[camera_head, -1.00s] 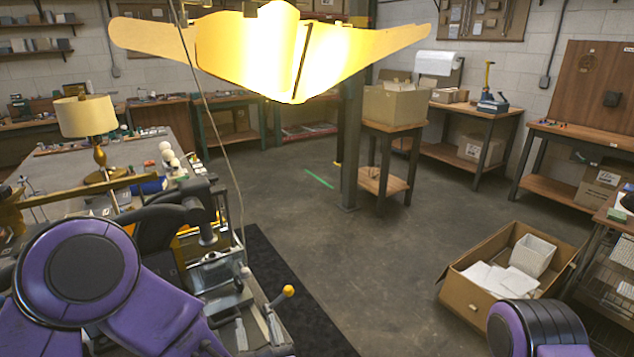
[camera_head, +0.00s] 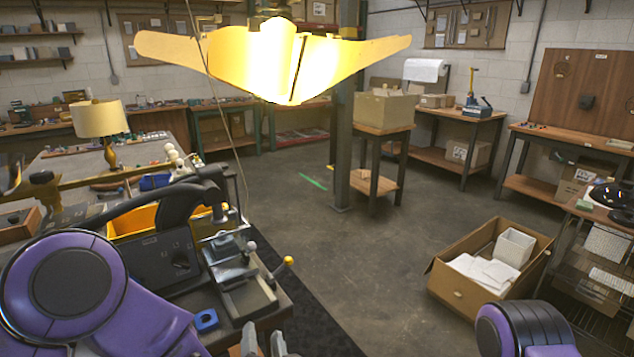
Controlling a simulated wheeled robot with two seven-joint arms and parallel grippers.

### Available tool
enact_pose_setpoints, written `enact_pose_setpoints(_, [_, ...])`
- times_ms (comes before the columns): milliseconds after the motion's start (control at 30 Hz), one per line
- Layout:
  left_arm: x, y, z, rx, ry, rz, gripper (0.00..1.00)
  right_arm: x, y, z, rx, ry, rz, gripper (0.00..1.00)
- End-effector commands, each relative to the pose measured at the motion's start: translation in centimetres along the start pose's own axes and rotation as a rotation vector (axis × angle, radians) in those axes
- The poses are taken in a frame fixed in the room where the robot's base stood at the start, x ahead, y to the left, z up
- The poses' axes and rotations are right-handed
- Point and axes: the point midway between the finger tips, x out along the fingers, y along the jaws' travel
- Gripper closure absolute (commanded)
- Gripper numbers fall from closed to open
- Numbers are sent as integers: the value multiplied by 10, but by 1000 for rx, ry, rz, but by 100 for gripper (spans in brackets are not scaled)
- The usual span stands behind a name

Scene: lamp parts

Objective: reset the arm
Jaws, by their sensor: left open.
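My left arm, purple and black, comes in from the lower left. My left gripper (camera_head: 263,343) shows only as two grey fingertips at the bottom edge, apart with nothing seen between them. They are in front of the workbench machine (camera_head: 165,255) with its yellow-knobbed lever (camera_head: 287,261). The rest of that gripper is cut off by the frame. Only a purple and black joint of my right arm shows at the bottom right; my right gripper is out of view. A lit yellow lamp shade (camera_head: 275,60) hangs at the top centre. A table lamp (camera_head: 102,122) stands on the left bench.
A blue part (camera_head: 206,320) lies on the bench near my left fingertips. An open cardboard box (camera_head: 464,290) with white items sits on the floor at right. A dark mat (camera_head: 318,325) lies beside the bench. The middle floor is clear.

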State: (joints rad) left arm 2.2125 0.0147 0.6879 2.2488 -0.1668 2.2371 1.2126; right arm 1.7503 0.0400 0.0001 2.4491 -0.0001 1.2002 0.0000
Motion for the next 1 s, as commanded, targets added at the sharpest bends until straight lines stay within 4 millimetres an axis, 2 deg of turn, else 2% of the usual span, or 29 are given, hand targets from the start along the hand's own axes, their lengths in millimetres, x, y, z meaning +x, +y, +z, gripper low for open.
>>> enact_pose_setpoints(133, [1, -15, -16, 345, -17, -109, 47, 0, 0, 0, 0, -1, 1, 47])
enact_pose_setpoints(267, [-3, -33, -61, 782, -27, -268, 47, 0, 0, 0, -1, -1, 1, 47])
enact_pose_setpoints(367, [-15, -44, -119, 1156, -41, -447, 47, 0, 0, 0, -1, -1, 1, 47])
enact_pose_setpoints(467, [-42, -47, -193, 1522, -73, -688, 47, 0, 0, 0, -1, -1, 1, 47])
enact_pose_setpoints(500, [-58, -44, -226, 1655, -91, -803, 47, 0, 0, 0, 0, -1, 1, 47])
enact_pose_setpoints(600, [-104, -25, -300, 1891, -129, -1090, 47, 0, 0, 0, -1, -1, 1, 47])
enact_pose_setpoints(700, [-145, 1, -353, 1980, -108, -1304, 47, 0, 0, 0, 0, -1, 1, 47])
enact_pose_setpoints(800, [-172, 24, -384, 2003, -44, -1408, 47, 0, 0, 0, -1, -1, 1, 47])
enact_pose_setpoints(900, [-187, 30, -397, 2005, -26, -1458, 47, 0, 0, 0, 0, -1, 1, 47])
enact_pose_setpoints(1000, [-190, 29, -398, 2001, -28, -1467, 47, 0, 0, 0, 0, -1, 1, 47])
